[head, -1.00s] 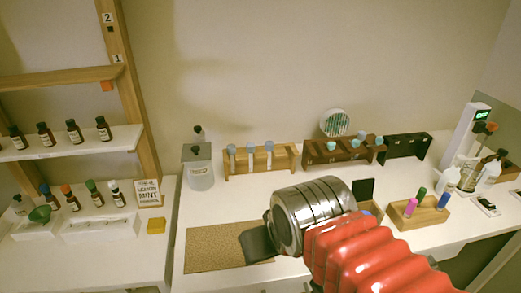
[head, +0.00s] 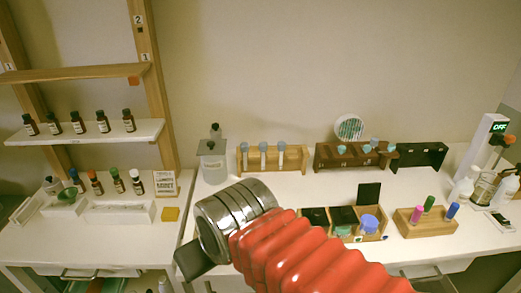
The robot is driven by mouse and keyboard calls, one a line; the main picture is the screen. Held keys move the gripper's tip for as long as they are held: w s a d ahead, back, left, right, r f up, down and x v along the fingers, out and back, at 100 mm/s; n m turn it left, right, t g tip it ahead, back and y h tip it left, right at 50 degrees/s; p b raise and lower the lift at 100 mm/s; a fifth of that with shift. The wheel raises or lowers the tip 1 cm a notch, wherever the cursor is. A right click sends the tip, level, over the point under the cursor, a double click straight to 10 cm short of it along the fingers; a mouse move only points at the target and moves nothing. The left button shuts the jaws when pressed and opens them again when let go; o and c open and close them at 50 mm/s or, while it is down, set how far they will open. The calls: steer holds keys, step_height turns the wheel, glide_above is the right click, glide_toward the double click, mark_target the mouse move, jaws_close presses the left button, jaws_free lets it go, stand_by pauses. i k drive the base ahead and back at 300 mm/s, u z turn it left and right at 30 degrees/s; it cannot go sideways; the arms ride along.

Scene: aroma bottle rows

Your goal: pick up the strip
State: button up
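I cannot make out a separate strip in the head view. A white slotted tray (head: 117,212) on the left bench has pale contents too small to tell apart. My gripper (head: 192,262) is a dark block at the end of my red arm, low in the picture, near the gap between the left bench and the right counter. I see it mostly from behind, so its fingers and anything between them are hidden.
Small brown bottles stand on the left shelf (head: 70,132) and on the bench below. A yellow block (head: 170,214) lies near the bench's right edge. On the right counter are a clear jar (head: 213,163), vial racks (head: 272,157), an open box (head: 368,222) and a wooden marker holder (head: 424,222).

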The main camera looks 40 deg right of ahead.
mark_target(281, 145)
steer(key=u, duration=0.95)
steer(key=k, duration=1)
steer(key=z, duration=1.3)
steer(key=i, duration=0.95)
steer(key=z, duration=0.05)
